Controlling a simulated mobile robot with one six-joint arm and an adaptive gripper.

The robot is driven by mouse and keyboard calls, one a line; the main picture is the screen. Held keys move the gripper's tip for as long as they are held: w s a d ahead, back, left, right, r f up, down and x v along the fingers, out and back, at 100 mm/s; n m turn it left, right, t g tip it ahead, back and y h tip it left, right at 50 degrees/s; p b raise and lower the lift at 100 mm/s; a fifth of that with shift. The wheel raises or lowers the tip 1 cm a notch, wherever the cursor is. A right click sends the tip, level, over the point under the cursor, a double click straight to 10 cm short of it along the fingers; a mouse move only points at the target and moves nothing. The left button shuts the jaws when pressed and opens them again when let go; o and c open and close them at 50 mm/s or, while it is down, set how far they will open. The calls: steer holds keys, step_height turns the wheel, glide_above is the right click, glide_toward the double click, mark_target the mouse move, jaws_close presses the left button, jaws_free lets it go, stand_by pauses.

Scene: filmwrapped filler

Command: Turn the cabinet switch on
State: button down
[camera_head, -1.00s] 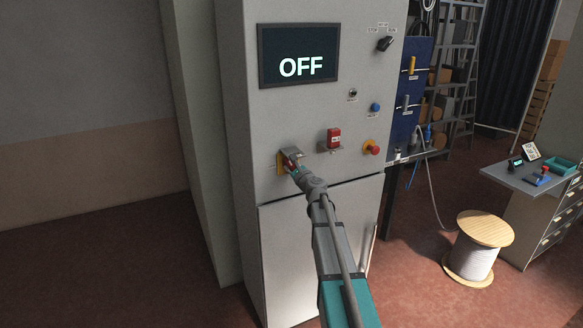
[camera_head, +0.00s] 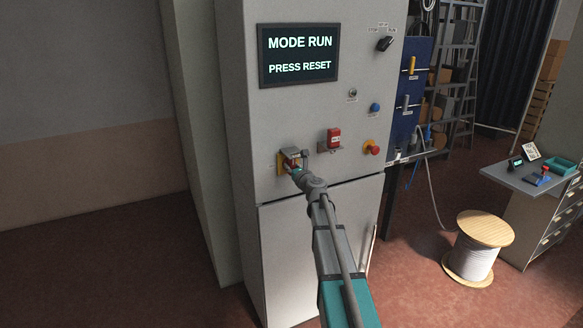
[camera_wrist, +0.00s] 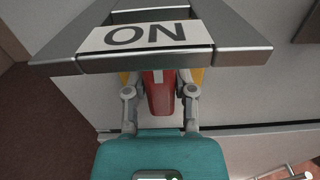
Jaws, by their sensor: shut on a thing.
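The cabinet (camera_head: 290,215) is a tall grey box. Its screen (camera_head: 298,55) reads "MODE RUN" and "PRESS RESET". The cabinet switch, on a yellow plate (camera_head: 281,163), is at the lower left of the panel. In the wrist view, its red handle (camera_wrist: 158,95) lies between the fingers of my gripper (camera_wrist: 160,78), which is shut on it. The head view shows my gripper (camera_head: 294,169) at the switch, partly covering it. A grey frame with an "ON" label (camera_wrist: 146,36) crosses the wrist view and hides part of the handle and fingertips.
A red device (camera_head: 333,137), a red mushroom button (camera_head: 372,147), a blue button (camera_head: 375,107), a small switch (camera_head: 352,93) and a black selector knob (camera_head: 384,44) sit on the panel. A cable spool (camera_head: 473,262) and a side bench (camera_head: 520,181) stand right. The left floor is clear.

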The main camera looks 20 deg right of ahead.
steer(key=shift+c, duration=2.2)
jaws_free()
steer(key=shift+s, duration=0.1)
steer(key=s, duration=1.1)
steer(key=shift+s+d, duration=0.35)
steer(key=shift+s, duration=0.05)
steer(key=shift+a, duration=0.1)
